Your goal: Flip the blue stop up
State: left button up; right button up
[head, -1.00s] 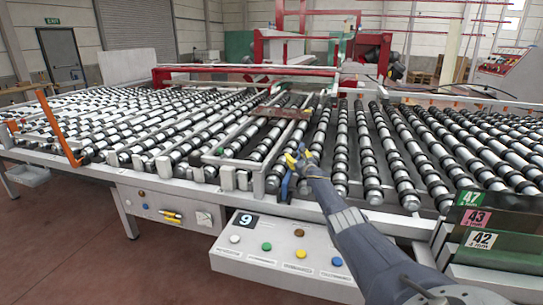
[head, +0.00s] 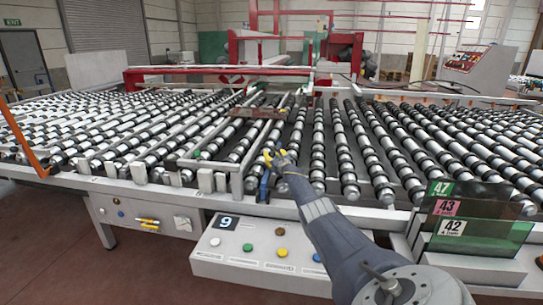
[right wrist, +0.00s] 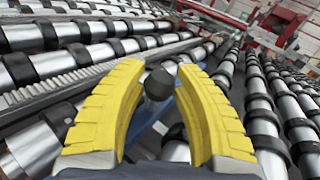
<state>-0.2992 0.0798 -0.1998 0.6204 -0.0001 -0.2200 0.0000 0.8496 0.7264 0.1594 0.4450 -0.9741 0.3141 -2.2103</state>
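The blue stop (head: 264,186) is at the front edge of the roller table, just below and left of my right gripper in the head view. Some blue also shows low between the fingers in the right wrist view (right wrist: 160,128). My right gripper (head: 279,157) has yellow fingers and is over the front ends of the rollers. In the right wrist view its fingers (right wrist: 157,88) are spread apart, with a dark rounded knob (right wrist: 158,84) between them. I cannot tell whether the knob belongs to the stop or whether the fingers touch it. My left gripper is out of view.
Black-ringed rollers fill the table on both sides. A metal bar frame (head: 236,180) stands just left of the stop. A button panel (head: 262,252) juts out below the front edge. A glass rack with numbered labels (head: 447,208) stands at the right.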

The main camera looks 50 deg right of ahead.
grip_shut()
jog(key=shift+r, duration=0.1)
